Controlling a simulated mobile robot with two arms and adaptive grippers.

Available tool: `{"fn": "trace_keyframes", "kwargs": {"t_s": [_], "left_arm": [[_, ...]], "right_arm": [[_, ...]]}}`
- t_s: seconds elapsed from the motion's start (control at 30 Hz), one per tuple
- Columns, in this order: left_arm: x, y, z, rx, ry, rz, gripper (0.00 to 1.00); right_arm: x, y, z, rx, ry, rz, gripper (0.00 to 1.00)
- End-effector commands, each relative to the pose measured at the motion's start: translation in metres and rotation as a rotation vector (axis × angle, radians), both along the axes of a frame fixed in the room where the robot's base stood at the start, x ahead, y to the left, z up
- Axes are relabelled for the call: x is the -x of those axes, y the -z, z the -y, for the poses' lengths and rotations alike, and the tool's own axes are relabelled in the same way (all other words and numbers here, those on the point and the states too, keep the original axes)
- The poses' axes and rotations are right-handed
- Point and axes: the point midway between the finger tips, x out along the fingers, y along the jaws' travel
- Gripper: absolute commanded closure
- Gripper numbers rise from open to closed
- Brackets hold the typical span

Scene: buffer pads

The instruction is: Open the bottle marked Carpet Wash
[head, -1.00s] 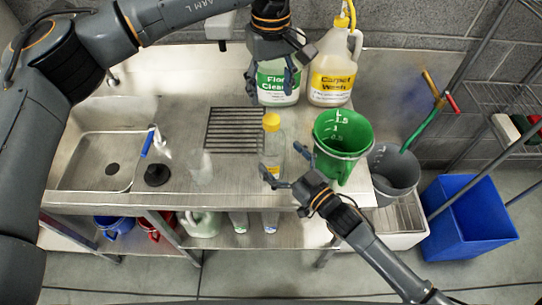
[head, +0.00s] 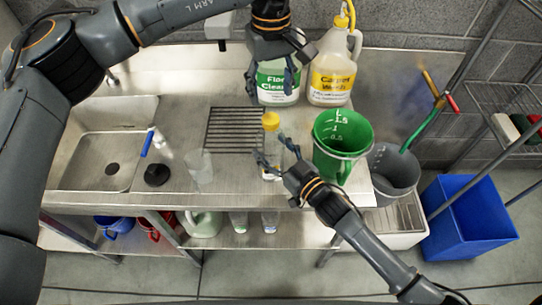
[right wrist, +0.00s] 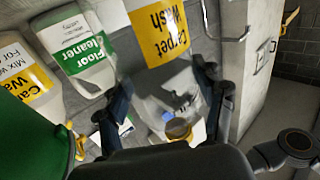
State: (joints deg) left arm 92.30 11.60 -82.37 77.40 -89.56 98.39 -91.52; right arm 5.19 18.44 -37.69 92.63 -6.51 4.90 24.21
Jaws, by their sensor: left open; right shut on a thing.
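The small clear bottle (head: 274,142) with a yellow cap (head: 270,121) stands upright near the front of the steel counter. In the right wrist view its yellow label (right wrist: 158,32) reads Carpet Wash. My left gripper (head: 273,82) is open and empty, above and behind the cap, in front of the Floor Cleaner jug (head: 277,97).
A large Carpet Wash jug (head: 331,82) stands at the back. A green pitcher (head: 341,150) stands close right of the bottle. A clear cup (head: 200,168), black drain grate (head: 234,130) and sink (head: 97,160) are to the left. A grey bucket (head: 392,175) is at right.

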Motion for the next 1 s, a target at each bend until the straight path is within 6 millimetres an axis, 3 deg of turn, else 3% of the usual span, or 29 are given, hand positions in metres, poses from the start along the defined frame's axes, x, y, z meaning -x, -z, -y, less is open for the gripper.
{"fn": "trace_keyframes", "kwargs": {"t_s": [0.03, 0.1, 0.27, 0.7, 0.87, 1.0], "left_arm": [[0.000, 0.000, 0.000, 0.000, 0.000, 0.000, 0.41], [0.000, 0.000, 0.000, 0.000, 0.004, 0.000, 0.41], [0.000, 0.000, 0.000, 0.000, 0.112, 0.000, 0.41], [-0.001, 0.000, -0.001, 0.001, 0.722, -0.001, 0.41], [-0.001, 0.006, -0.001, 0.001, 0.786, -0.001, 0.41], [-0.001, 0.025, -0.002, 0.000, 0.788, -0.005, 0.41]], "right_arm": [[0.000, 0.000, 0.000, 0.001, 0.000, -0.001, 0.88], [0.000, 0.000, 0.000, 0.001, 0.000, -0.001, 1.00], [0.000, 0.000, 0.000, 0.001, 0.000, -0.001, 1.00], [0.000, 0.000, 0.000, 0.001, 0.000, -0.001, 1.00], [0.000, 0.001, 0.000, 0.001, 0.000, -0.001, 1.00], [0.000, 0.001, 0.000, 0.001, 0.000, -0.001, 1.00]]}}
